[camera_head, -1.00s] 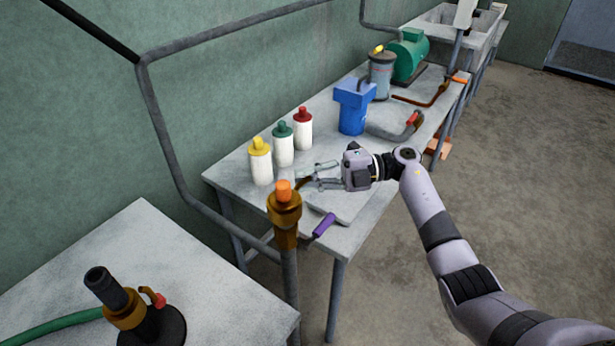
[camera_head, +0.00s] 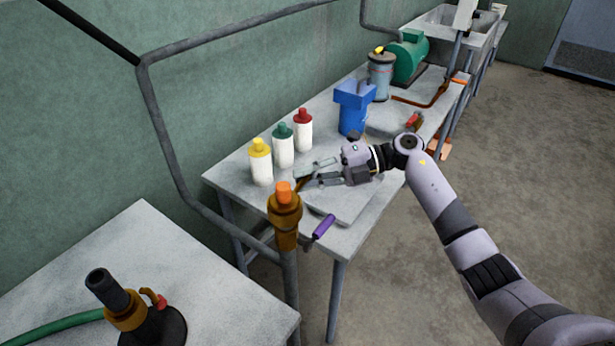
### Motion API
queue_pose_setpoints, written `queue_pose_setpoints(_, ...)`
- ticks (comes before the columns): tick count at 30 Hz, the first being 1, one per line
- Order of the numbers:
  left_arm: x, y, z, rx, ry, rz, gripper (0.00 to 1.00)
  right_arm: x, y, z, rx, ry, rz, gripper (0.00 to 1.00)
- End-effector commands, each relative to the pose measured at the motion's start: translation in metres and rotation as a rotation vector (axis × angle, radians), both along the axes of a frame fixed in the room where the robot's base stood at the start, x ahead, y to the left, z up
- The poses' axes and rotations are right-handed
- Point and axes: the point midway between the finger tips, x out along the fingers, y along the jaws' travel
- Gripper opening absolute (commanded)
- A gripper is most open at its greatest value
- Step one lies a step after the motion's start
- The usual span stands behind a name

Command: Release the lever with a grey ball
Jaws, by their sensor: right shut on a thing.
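The brass valve (camera_head: 286,213) with an orange top stands on a vertical pipe in front of the table. The right gripper is shut on the lever's end. The fingers cover that end, so I cannot make out the grey ball. My left gripper is not in view.
Yellow-, green- and red-capped bottles (camera_head: 283,150) stand just behind the gripper. A blue container (camera_head: 352,108) is farther back. A purple handle (camera_head: 324,226) sticks out at the table's front edge. A second valve (camera_head: 126,312) sits at lower left.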

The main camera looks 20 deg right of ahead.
Motion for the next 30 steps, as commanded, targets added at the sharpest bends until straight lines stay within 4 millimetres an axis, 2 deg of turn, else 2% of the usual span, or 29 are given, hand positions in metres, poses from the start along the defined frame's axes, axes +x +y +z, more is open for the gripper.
queue_pose_setpoints(12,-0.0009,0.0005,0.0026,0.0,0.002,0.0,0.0,-0.0004,0.001,0.0043,-0.055,-0.046,-0.001,0.0)
queue_pose_setpoints(13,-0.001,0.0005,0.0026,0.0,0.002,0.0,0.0,-0.0004,0.001,0.0043,-0.055,-0.046,-0.001,0.15)
queue_pose_setpoints(21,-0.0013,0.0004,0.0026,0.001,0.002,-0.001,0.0,-0.0006,0.001,0.0037,-0.054,-0.044,0.0,0.33)
queue_pose_setpoints(30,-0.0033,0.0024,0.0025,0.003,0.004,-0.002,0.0,-0.0008,0.0007,0.0032,-0.055,-0.043,0.0,0.35)
